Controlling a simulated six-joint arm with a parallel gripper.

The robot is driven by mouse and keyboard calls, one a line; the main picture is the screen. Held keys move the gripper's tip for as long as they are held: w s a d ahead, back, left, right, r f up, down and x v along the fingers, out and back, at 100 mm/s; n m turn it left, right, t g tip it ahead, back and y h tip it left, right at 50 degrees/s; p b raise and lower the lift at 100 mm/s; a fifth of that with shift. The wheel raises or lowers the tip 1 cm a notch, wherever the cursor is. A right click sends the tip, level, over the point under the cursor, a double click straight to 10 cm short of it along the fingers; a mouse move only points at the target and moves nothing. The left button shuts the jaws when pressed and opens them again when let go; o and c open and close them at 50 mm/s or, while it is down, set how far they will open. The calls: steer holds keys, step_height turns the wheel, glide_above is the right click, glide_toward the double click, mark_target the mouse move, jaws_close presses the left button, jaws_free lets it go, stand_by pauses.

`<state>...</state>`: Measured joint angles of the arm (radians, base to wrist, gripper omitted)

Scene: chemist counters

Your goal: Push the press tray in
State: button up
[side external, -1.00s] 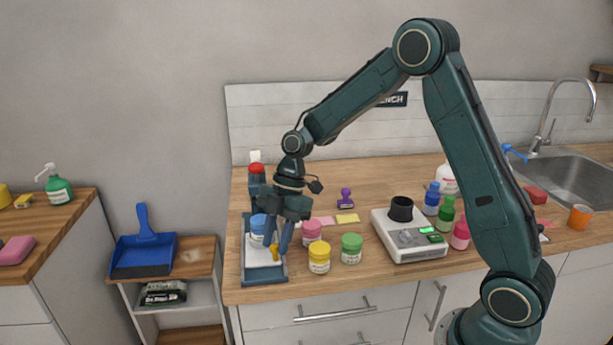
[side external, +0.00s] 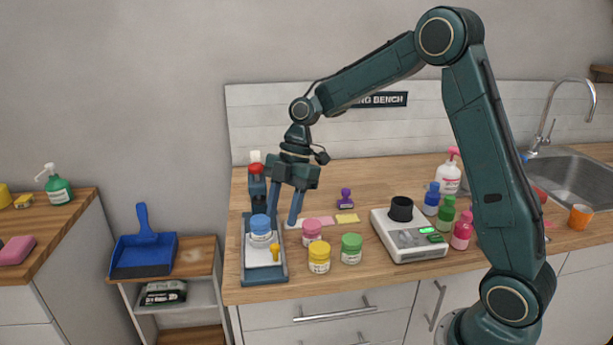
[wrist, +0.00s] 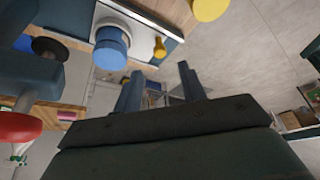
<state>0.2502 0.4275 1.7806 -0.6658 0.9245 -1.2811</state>
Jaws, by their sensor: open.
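The dark blue press (side external: 257,190) stands at the left end of the counter with a red knob (side external: 256,169) on top. Its white tray (side external: 262,257) lies in the long blue-grey base (side external: 264,278), with a yellow knob (side external: 275,250) at its front right. A blue-lidded jar (side external: 260,238) stands upright on the tray. It also shows in the wrist view (wrist: 110,48), beside the yellow knob (wrist: 160,47). My gripper (side external: 281,218) points down above the tray's right side, open and empty, apart from the yellow knob.
Pink-lidded (side external: 312,230), yellow-lidded (side external: 319,256) and green-lidded (side external: 351,248) jars stand just right of the base. A white scale (side external: 410,245) is farther right, with a purple stamp (side external: 345,198) behind. Open counter lies at the back.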

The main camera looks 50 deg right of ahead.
steer(key=v, duration=0.7)
steer(key=shift+a+r, duration=0.1)
stand_by(0.4)
steer(key=h, duration=0.5)
glide_above(275, 245)
steer(key=shift+r, duration=0.5)
steer(key=shift+f, duration=0.1)
steer(key=shift+f, duration=6.8)
jaws_close()
